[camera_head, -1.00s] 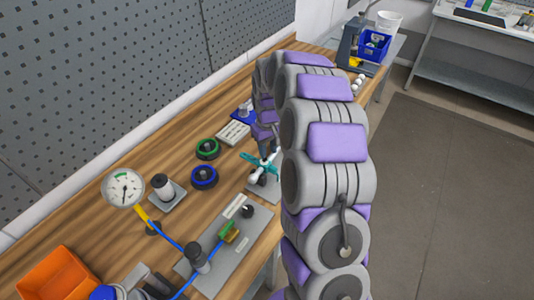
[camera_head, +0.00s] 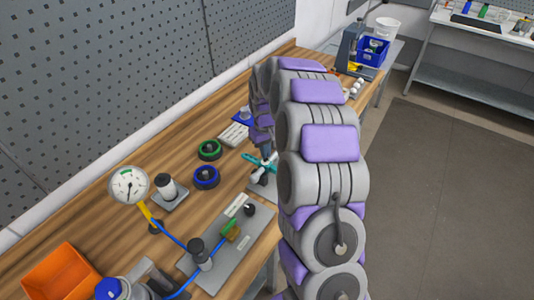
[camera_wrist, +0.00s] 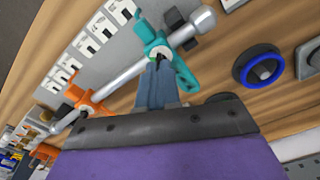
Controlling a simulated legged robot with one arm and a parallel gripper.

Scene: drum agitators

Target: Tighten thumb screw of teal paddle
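The teal paddle (camera_wrist: 165,48) is on a silver shaft (camera_wrist: 128,75) in the wrist view, with its hub around the shaft. A small dark thumb screw (camera_wrist: 158,57) shows at the hub, partly hidden by my fingers. My gripper (camera_wrist: 156,70) has its blue-grey fingertips close together right at this screw. Whether they grip it or only stand around it cannot be made out. An orange paddle (camera_wrist: 88,103) is on the same shaft to the left. In the head view the teal paddle (camera_head: 252,158) shows beside my gripper (camera_head: 266,152), partly hidden by my arm.
A blue ring (camera_head: 206,177) and a green ring (camera_head: 209,150) lie left of the shaft on the wooden bench. A gauge (camera_head: 129,185) and a grey plate with fittings (camera_head: 218,262) are nearer. An orange bin (camera_head: 62,275) stands at lower left.

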